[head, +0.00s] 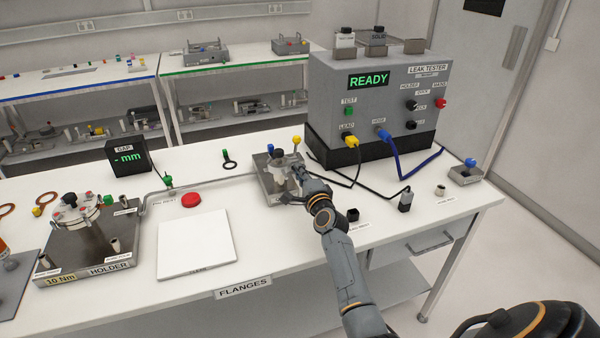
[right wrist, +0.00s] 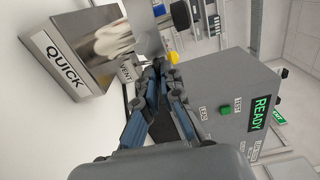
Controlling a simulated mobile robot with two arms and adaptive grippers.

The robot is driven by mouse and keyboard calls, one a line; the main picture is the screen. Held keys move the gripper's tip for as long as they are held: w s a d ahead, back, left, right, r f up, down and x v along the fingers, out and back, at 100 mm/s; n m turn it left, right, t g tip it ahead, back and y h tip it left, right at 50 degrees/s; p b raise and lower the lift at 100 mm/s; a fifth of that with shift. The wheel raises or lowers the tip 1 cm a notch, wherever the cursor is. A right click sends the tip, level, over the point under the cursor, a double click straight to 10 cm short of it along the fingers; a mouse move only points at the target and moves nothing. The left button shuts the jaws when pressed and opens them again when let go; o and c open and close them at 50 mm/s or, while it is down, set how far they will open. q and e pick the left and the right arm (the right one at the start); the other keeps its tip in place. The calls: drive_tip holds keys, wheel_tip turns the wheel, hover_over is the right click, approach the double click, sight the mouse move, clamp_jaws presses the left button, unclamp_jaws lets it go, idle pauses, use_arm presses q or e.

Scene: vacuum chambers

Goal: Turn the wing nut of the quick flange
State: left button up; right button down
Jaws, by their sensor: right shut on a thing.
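The quick flange (head: 279,167) stands on a square metal base (head: 268,193) near the middle of the bench. Its base shows in the right wrist view with the label QUICK (right wrist: 62,62). My right gripper (head: 297,172) reaches in from the lower right to the right side of the flange. In the right wrist view my right gripper's fingers (right wrist: 159,72) are close together at the flange side, beside the VENT label. They are shut on the wing nut, which they mostly hide. I cannot tell how far it is turned. My left gripper is not in view.
The grey leak tester (head: 325,110) reads READY behind and right of the flange.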

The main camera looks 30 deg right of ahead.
drive_tip(key=c, duration=1.8)
unclamp_jaws()
drive_tip(key=v, duration=1.2)
